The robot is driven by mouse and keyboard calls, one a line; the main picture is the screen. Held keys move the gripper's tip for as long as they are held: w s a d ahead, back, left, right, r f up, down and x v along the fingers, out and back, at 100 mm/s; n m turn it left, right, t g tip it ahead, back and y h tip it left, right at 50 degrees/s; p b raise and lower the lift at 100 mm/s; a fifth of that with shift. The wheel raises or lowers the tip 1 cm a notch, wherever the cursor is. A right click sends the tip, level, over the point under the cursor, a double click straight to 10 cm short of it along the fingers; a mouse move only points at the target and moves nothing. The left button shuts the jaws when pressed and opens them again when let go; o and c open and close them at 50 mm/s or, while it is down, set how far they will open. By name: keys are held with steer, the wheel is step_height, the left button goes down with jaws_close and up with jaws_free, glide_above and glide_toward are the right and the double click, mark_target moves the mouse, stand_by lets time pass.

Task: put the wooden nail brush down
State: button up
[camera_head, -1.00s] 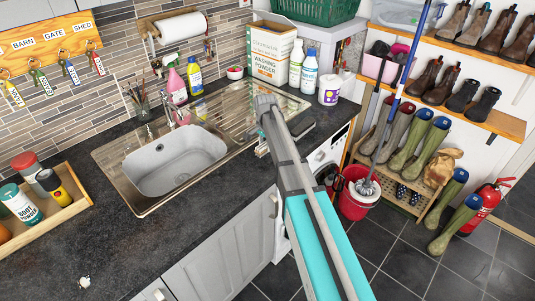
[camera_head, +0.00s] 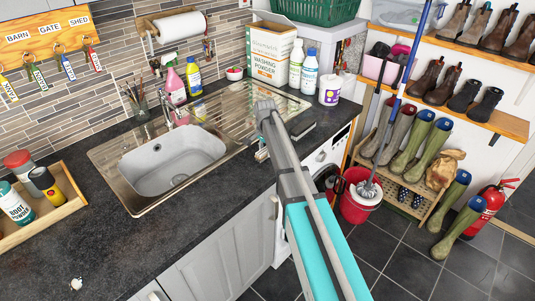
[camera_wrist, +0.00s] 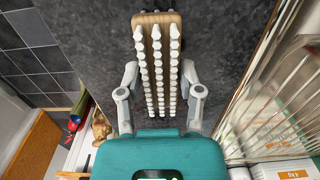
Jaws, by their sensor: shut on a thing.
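The wooden nail brush (camera_wrist: 158,18) shows in the wrist view, with its rows of white bristles facing the camera. My gripper (camera_wrist: 160,76) has one grey finger on each side of it and is shut on it. Dark speckled worktop fills the view behind the brush. I cannot tell whether the brush touches the worktop.
The steel sink (camera_head: 172,160) and its drainer lie left of and behind my gripper. A washing powder box (camera_head: 270,55), bottles and a white tub (camera_head: 330,90) stand behind. Worktop front-left is mostly clear.

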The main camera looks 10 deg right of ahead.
mark_target(266, 149)
steer(key=shift+f, duration=0.15)
steer(key=o, duration=1)
step_height(266, 149, up, 12)
steer(key=p, duration=1.2)
stand_by(0.7)
